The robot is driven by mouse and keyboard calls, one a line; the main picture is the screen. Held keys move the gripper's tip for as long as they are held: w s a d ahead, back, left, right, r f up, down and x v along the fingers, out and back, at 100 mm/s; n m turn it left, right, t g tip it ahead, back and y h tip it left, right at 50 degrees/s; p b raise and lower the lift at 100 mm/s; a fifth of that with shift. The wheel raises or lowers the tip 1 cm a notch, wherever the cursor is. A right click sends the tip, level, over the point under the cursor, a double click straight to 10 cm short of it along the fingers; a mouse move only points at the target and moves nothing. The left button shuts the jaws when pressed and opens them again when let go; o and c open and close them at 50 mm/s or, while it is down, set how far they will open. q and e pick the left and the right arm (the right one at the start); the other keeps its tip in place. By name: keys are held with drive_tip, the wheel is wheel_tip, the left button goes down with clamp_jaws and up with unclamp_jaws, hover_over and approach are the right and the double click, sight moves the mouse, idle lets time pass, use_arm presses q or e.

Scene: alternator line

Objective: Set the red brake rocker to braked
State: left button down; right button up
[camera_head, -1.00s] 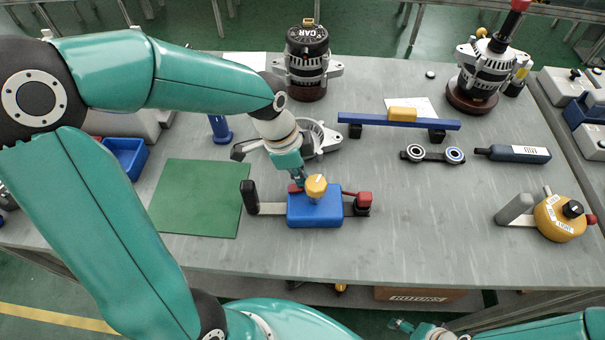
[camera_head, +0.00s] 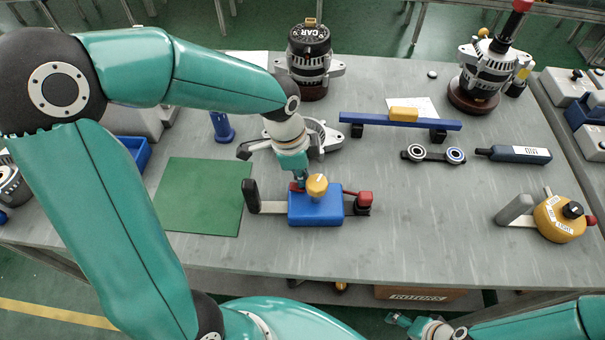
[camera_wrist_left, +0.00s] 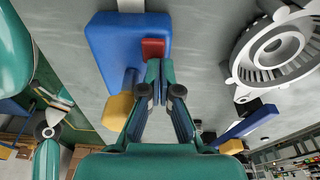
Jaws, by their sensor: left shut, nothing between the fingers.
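A blue block (camera_head: 315,211) with a yellow knob (camera_head: 317,184) on top sits on the grey table. A small red rocker (camera_wrist_left: 153,48) lies on the block's face in the left wrist view. In the head view it is a red patch (camera_head: 296,187) at the block's far left edge, mostly hidden by the gripper. My left gripper (camera_wrist_left: 152,80) is shut and empty, its tips right at the rocker's edge; I cannot tell whether they touch. It also shows in the head view (camera_head: 300,181), pointing down beside the knob. My right gripper (camera_head: 398,319) is low at the front, its jaws too small to judge.
A dark post (camera_head: 250,195) stands left of the block and a red-topped clamp (camera_head: 364,199) right of it. A green mat (camera_head: 200,200) lies left. A metal housing (camera_head: 322,138) sits behind. The table in front of the block is clear.

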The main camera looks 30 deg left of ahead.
use_arm(q)
drive_tip(key=shift+s+a, duration=0.15)
drive_tip(key=shift+s+a+r, duration=0.15)
drive_tip(key=shift+s+a, duration=0.15)
drive_tip(key=shift+a, duration=0.2)
drive_tip(key=shift+r+p, duration=0.3)
drive_tip(key=shift+p, duration=0.05)
drive_tip(key=r+p, duration=0.3)
drive_tip(key=shift+w+d+r, duration=0.3)
drive_tip(key=shift+d+r, duration=0.1)
wheel_tip(320, 180, up, 9)
drive_tip(key=w+d+b, duration=0.1)
drive_tip(key=d, duration=0.1)
drive_tip(key=shift+w, duration=0.1)
